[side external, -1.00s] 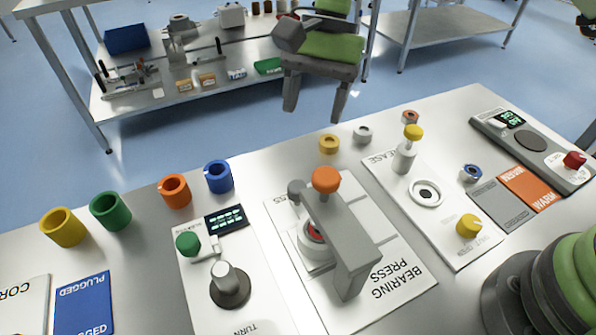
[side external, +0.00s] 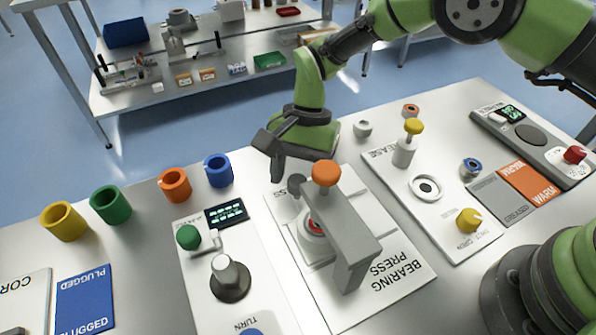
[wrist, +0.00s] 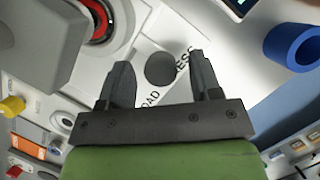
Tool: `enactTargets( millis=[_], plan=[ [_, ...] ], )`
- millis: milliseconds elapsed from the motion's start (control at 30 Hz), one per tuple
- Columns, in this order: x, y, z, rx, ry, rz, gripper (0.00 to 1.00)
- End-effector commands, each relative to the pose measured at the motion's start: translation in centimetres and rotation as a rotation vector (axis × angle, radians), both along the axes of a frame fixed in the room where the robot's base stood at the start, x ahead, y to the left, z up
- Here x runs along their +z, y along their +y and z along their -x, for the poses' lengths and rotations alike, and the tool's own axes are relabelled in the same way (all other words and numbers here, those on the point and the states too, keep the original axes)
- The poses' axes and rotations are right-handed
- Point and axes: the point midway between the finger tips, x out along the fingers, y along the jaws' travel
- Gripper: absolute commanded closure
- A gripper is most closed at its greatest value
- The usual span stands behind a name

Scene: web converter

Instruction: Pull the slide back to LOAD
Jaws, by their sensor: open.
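The bearing press (side external: 352,235) stands on its white panel, with an orange knob (side external: 326,174) on top of its grey frame. Under the frame a slide carries a red ring (side external: 314,226), which also shows in the wrist view (wrist: 98,20). The slide's round grey handle knob (side external: 290,187) is at the panel's far end. In the wrist view the knob (wrist: 160,68) appears between my fingers. My gripper (side external: 290,172) is open, just above or around the knob; no contact is visible. The LOAD label (wrist: 149,98) is partly covered by my gripper.
A blue cup (side external: 218,171) and an orange cup (side external: 174,185) stand left of my gripper. A panel with a green knob (side external: 187,237) lies left of the press. The grease panel with a yellow-topped plunger (side external: 413,127) is to the right.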

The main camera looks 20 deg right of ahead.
Motion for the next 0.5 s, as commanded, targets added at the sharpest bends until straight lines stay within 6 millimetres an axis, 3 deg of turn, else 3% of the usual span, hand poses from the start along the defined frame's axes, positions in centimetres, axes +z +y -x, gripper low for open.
enactTargets(
  millis=[200, 433, 500],
  plan=[
    [-0.01, 0.01, 0.01, 0.000, 0.000, 0.000, 0.44],
    [0.01, 0.00, 0.01, 0.000, 0.000, 0.000, 0.97],
    [0.02, -0.01, 0.01, 0.000, 0.000, 0.000, 1.00]
  ],
)
